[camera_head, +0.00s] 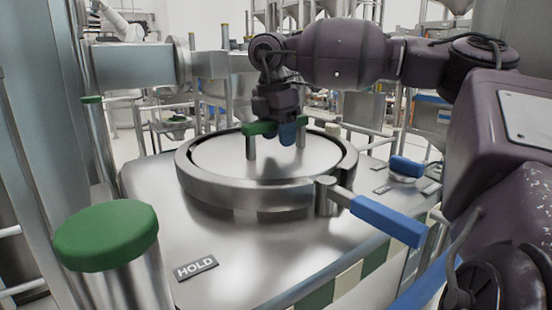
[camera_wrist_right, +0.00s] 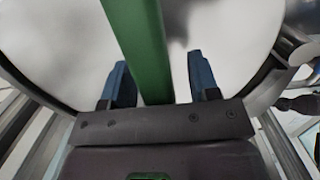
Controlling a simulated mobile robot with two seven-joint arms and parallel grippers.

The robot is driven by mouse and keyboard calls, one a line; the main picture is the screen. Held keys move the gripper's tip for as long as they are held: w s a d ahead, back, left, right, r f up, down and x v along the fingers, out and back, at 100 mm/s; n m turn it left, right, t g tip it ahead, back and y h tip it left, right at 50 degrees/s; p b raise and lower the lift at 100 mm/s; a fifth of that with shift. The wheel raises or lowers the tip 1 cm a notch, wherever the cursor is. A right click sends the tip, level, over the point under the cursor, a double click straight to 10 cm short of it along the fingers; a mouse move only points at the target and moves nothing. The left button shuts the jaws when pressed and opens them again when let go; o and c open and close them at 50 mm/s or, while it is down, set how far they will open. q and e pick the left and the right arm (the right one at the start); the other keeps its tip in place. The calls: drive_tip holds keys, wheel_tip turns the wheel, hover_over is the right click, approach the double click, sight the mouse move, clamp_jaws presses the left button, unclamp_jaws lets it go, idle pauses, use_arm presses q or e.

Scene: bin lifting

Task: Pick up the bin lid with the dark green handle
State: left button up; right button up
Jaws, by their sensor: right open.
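The bin lid (camera_head: 300,160) is a round, shiny metal disc inside a raised metal ring on the steel machine top. Its dark green handle (camera_head: 257,128) stands above it on metal posts. My right gripper (camera_head: 287,133) hangs over the lid at the handle and hides part of it. In the right wrist view the green handle (camera_wrist_right: 143,50) runs between the two blue fingers of my right gripper (camera_wrist_right: 161,85), with a gap on each side. The right gripper is open. My left gripper is not in view.
A lever with a blue grip (camera_head: 388,220) sticks out at the ring's front right. A smaller blue handle (camera_head: 406,167) is at the right. The front machine top is clear.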

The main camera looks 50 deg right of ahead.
clamp_jaws()
idle(1.3)
drive_tip(key=shift+r, duration=0.15)
